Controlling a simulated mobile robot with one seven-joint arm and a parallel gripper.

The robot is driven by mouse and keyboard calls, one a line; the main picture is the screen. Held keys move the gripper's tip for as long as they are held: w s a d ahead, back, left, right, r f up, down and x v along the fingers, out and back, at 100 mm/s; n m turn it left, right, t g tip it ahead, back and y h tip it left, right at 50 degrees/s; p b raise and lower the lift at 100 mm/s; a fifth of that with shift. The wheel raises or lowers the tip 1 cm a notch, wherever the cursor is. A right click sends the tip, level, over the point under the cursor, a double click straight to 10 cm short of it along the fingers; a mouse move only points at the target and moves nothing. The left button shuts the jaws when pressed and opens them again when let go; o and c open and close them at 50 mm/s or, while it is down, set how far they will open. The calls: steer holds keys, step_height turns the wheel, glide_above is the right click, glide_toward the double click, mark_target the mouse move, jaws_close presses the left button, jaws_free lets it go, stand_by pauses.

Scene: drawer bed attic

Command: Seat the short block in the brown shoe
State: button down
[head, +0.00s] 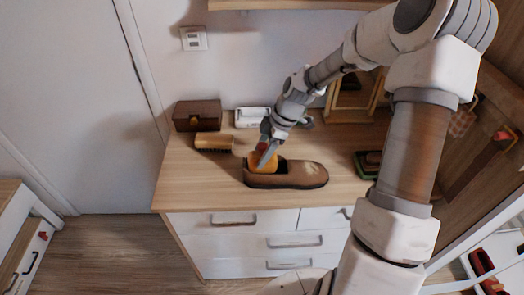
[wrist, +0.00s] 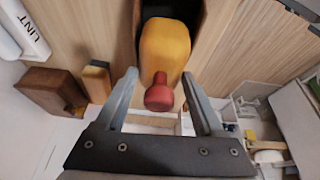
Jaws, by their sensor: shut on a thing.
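The brown shoe (head: 300,176) lies on the dresser top near its front edge, toe to the right. The short block is yellow-orange (head: 262,161) with a red knob, and stands at the shoe's heel-end opening. In the wrist view, the block (wrist: 165,48) sits against the dark opening of the shoe (wrist: 212,28), its knob toward me. How deep it sits is hidden. My gripper (head: 267,153) is over the heel end, pointing down. In the wrist view, my gripper (wrist: 160,84) has its fingers on either side of the red knob, shut on the block.
Behind the shoe are a brush (head: 213,142), a brown box (head: 197,115), a white lint item (head: 252,117) and a wooden frame (head: 352,98). A green item (head: 367,165) lies right of the toe. The dresser top (head: 190,180) is clear left of the shoe.

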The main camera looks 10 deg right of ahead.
steer(key=shift+f+b, duration=0.8)
steer(key=shift+f, duration=0.45)
jaws_free()
steer(key=p+v, duration=0.1)
steer(key=v, duration=1.6)
steer(key=shift+r, duration=0.2)
